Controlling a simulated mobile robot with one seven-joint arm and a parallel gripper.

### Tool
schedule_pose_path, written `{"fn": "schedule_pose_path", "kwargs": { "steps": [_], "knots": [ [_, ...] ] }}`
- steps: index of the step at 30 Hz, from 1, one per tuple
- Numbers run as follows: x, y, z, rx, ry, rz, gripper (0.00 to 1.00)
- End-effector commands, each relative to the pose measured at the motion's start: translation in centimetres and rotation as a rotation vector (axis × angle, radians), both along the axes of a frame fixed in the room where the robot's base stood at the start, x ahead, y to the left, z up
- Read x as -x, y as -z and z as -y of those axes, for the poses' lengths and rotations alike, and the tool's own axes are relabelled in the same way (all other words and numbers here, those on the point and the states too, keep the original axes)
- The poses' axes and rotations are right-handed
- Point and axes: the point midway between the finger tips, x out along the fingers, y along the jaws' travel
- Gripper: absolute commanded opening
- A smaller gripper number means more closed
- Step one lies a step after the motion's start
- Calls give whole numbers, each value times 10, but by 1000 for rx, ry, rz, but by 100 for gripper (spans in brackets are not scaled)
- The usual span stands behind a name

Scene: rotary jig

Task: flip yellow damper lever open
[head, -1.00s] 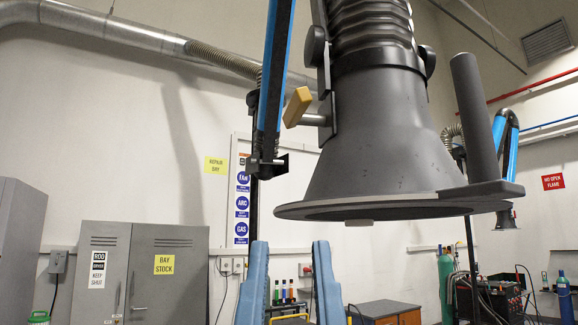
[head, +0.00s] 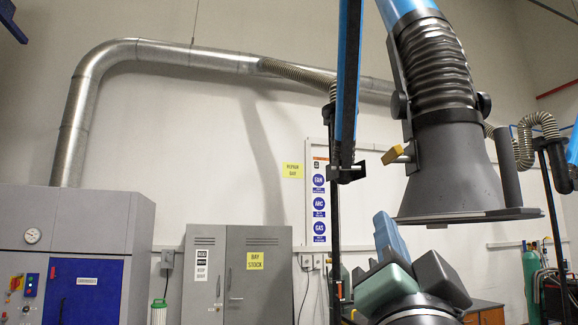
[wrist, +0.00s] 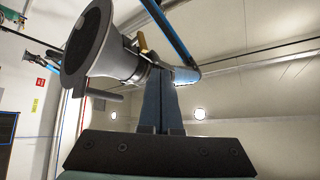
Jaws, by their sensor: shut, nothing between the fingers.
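The yellow damper lever (head: 393,155) sticks out to the left from the side of the grey extraction hood (head: 452,170), near the top of its cone. It also shows in the wrist view as a small yellow piece (wrist: 143,44) beside the hood (wrist: 88,42). My gripper (head: 384,222) is below the lever and clear of it in the head view, with its blue fingers raised. In the wrist view my gripper (wrist: 162,80) has its fingers together with nothing between them.
A handle bar (head: 507,168) stands at the right of the hood's rim. A blue support arm (head: 347,85) hangs left of the lever. Grey cabinets (head: 237,275) stand at the back wall. Open air lies left of the lever.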

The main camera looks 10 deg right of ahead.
Motion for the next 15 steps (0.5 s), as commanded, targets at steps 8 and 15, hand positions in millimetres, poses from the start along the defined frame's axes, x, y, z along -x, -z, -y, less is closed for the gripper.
{"fn": "schedule_pose_path", "kwargs": {
  "steps": [8, 15],
  "knots": [
    [-30, -34, 131, -702, -248, 95, 0],
    [-59, -53, 178, -1297, -577, 213, 0]
  ]
}}
